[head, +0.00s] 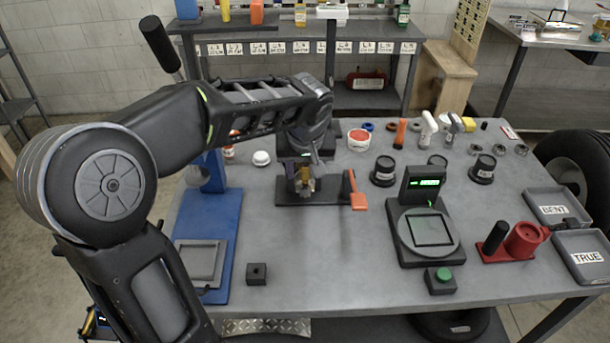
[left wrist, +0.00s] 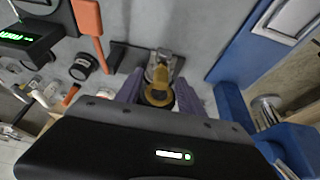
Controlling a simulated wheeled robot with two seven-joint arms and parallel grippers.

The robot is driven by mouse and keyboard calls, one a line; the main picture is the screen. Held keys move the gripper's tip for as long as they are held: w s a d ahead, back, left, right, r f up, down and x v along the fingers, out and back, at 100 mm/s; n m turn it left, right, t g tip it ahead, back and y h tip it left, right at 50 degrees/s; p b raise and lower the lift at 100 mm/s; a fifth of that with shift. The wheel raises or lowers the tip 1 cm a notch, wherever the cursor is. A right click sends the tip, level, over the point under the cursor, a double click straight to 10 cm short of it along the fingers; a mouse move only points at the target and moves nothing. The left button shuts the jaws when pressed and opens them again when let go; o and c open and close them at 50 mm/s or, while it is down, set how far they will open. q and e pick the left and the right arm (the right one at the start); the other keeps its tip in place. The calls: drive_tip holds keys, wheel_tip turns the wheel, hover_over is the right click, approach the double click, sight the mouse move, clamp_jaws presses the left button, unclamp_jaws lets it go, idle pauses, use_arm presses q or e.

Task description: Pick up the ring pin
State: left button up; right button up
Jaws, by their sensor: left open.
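The ring pin (left wrist: 159,76) is brass-coloured and has a ring at its near end. In the left wrist view it lies between the two purple fingertips of my left gripper (left wrist: 159,95), which is open around it. In the head view the ring pin (head: 305,184) shows as a small brass patch at a dark fixture (head: 328,196) with an orange lever (head: 356,191). My left gripper (head: 297,168) comes down over it from above and partly hides it. I cannot tell whether the fingers touch the pin. My right gripper is not in view.
A blue press-like stand (head: 222,236) is left of the fixture. A scale with a green display (head: 425,232) and black cups (head: 384,171) are to the right. Red holder (head: 522,240) and labelled trays (head: 588,255) lie at the right edge.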

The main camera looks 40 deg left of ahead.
use_arm(q)
drive_tip(key=shift+c, duration=0.5)
clamp_jaws()
